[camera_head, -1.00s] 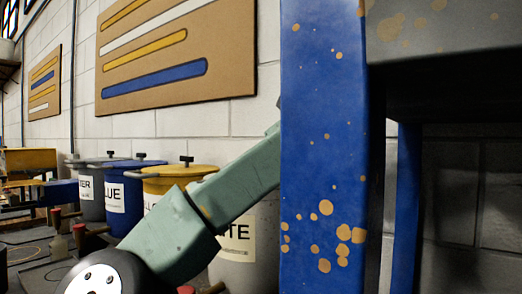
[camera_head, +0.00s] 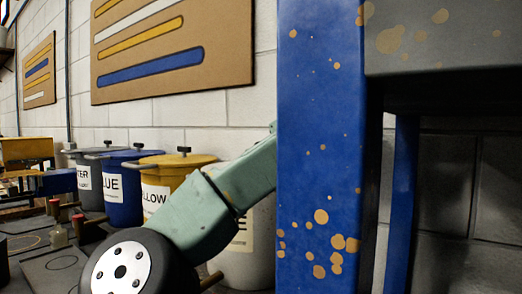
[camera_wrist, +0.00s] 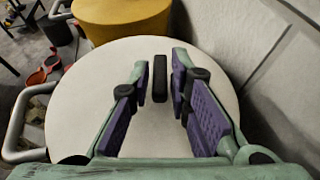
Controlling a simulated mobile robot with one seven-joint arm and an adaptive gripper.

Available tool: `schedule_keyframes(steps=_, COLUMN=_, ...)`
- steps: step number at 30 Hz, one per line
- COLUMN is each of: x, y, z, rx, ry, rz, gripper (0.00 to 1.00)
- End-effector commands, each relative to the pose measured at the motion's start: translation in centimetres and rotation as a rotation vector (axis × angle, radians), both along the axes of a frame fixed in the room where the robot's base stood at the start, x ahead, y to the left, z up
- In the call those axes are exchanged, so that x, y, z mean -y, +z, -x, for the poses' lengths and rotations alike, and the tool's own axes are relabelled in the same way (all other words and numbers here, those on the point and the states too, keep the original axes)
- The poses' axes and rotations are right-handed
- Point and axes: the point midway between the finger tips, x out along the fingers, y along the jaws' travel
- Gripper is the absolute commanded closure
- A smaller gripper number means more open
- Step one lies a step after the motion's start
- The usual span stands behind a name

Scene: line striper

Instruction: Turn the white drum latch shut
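The white drum (camera_head: 258,262) stands behind my arm and the blue post in the head view, with only part of its side and label showing. In the wrist view its round white lid (camera_wrist: 85,115) fills the middle. The black drum latch (camera_wrist: 160,77) is an upright bar on the lid, pointing away from me. My gripper (camera_wrist: 161,88) is open over the lid, one purple-padded finger on each side of the latch. Gaps show between the latch and both fingers. In the head view my gripper is hidden behind the post.
A blue post (camera_head: 318,150) stands close in front. The yellow drum (camera_head: 178,172), blue drum (camera_head: 122,195) and grey drum (camera_head: 88,180) stand in a row left of the white one. The wall (camera_wrist: 225,40) is close at the right in the wrist view. A bent grey handle (camera_wrist: 18,125) sticks out at the lid's left.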

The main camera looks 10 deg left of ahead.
Motion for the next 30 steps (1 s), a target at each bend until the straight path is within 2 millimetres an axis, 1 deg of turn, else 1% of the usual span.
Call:
schedule_keyframes(steps=1, x=0.0, y=0.0, z=0.0, rx=0.000, ry=0.000, rz=0.000, gripper=0.77)
schedule_keyframes(steps=5, x=0.0, y=0.0, z=0.0, rx=0.000, ry=-0.001, rz=0.000, gripper=0.68)
schedule_keyframes(steps=20, x=-0.1, y=-0.1, z=0.1, rx=0.002, ry=-0.023, rz=0.000, gripper=0.68)
schedule_keyframes(steps=23, x=-0.3, y=-0.4, z=0.2, rx=0.003, ry=-0.084, rz=0.001, gripper=0.68)
schedule_keyframes(steps=26, x=-0.6, y=-0.7, z=0.4, rx=0.003, ry=-0.190, rz=0.001, gripper=0.68)
schedule_keyframes(steps=30, x=-1.0, y=-0.9, z=0.7, rx=0.005, ry=-0.404, rz=0.005, gripper=0.68)
